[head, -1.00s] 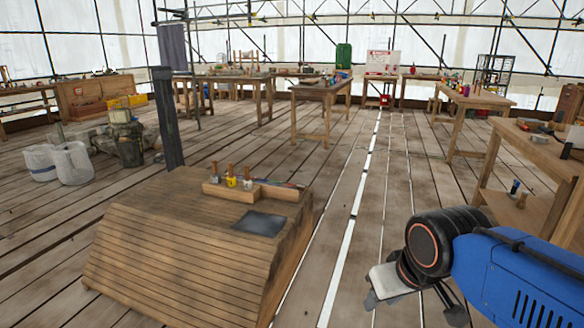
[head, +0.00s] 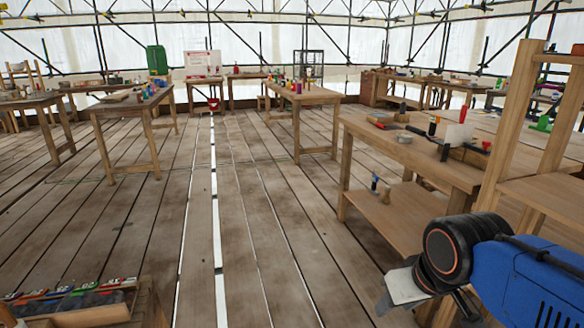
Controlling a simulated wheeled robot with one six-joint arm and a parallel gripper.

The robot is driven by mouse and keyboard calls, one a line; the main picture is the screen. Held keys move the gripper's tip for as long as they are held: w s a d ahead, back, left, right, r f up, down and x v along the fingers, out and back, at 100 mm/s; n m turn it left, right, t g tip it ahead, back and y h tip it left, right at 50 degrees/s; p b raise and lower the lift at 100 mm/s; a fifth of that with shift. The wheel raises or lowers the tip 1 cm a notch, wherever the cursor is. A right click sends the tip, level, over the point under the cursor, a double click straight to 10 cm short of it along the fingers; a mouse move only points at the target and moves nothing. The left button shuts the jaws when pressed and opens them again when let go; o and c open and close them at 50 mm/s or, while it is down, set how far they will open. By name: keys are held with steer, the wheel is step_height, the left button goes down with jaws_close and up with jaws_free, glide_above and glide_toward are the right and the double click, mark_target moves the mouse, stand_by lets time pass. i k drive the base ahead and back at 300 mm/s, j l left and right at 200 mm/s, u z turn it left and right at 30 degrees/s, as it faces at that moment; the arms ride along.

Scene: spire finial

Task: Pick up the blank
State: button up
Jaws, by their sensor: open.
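I cannot pick out the blank for certain among the small objects on the benches. My gripper (head: 415,298) is at the lower right of the head view, below the black wrist joint and blue arm link. It is open and points down toward the floor. I see nothing between its fingers, though the wrist hides part of it. The gripper is in front of the near right workbench (head: 400,150) and apart from the things on it.
The right workbench carries tools, bottles and a white card (head: 458,134); its lower shelf (head: 395,217) holds small items. A wooden frame (head: 515,120) stands at right. A low tray of coloured items (head: 75,318) is at bottom left. The middle plank floor (head: 215,185) is clear.

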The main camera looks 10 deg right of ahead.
mark_target(378, 125)
steer(key=i+z, duration=0.4)
steer(key=i, duration=0.2)
steer(key=i+z, duration=0.4)
steer(key=i, duration=0.2)
steer(key=i+j+z, duration=0.35)
steer(key=j, duration=0.3)
steer(key=i+j+z, duration=0.3)
steer(key=j, duration=0.45)
steer(key=i+j+z, duration=0.2)
steer(key=j, duration=0.25)
steer(key=i+j+z, duration=0.15)
steer(key=j, duration=0.25)
